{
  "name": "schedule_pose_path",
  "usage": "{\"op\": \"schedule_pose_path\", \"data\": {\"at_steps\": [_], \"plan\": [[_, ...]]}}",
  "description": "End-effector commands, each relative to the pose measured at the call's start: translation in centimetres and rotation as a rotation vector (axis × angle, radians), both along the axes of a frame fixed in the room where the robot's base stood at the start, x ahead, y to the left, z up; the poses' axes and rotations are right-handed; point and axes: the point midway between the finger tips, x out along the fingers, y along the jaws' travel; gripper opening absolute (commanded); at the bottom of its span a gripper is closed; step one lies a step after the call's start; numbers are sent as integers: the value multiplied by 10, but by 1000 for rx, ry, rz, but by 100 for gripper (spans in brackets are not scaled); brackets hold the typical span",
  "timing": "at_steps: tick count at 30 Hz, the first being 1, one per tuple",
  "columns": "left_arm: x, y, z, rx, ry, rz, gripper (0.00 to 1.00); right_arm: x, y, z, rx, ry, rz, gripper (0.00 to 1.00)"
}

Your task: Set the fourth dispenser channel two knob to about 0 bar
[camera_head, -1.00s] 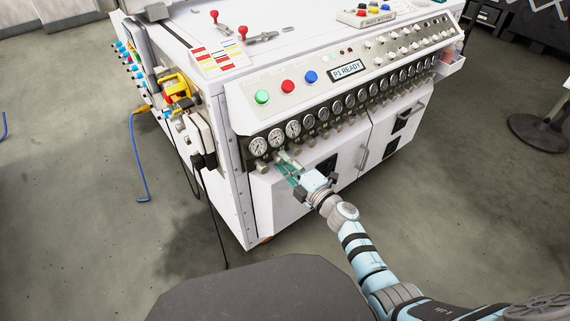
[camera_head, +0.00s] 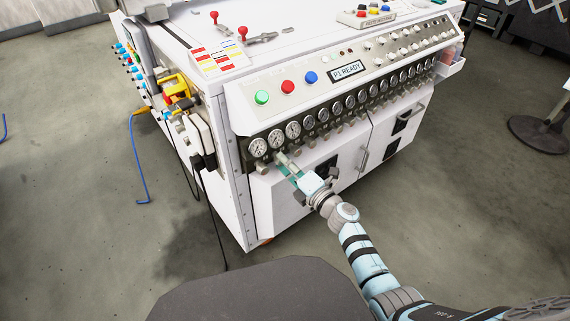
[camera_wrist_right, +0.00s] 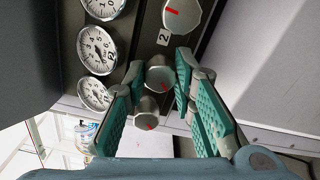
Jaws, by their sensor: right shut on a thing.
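My right gripper (camera_head: 287,168) is at the left end of the row of gauges and knobs on the white machine's front. A larger-looking knob (camera_wrist_right: 181,14) with a red mark shows at the top near a tag reading 2. I cannot read which dispenser channel the held knob belongs to. My left gripper is not in view.
Round white gauges (camera_wrist_right: 97,48) line the panel beside the knobs. Green (camera_head: 262,97), red (camera_head: 288,87) and blue (camera_head: 310,77) buttons sit above the row. Neighbouring knobs stand close by. The floor in front of the machine is clear.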

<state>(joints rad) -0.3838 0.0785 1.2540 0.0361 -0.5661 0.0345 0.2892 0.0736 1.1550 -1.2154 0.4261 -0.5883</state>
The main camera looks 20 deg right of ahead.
Motion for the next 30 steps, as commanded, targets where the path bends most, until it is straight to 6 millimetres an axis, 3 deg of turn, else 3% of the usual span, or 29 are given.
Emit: {"op": "schedule_pose_path", "data": {"at_steps": [3, 4, 5, 16, 27, 30], "plan": [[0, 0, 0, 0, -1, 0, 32, -2, 1, -4, -1, 7, 3, 0], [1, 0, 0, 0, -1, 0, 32, -2, 1, -4, -1, 7, 3, 29], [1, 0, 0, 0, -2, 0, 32, -2, 1, -4, -1, 7, 3, 32], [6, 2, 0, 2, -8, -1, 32, -9, -3, -3, -2, 4, 1, 32], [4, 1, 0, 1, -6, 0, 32, -96, -36, -3, -2, 7, 3, 32], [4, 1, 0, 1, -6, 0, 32, -109, -42, -3, -1, 6, 2, 32]]}}
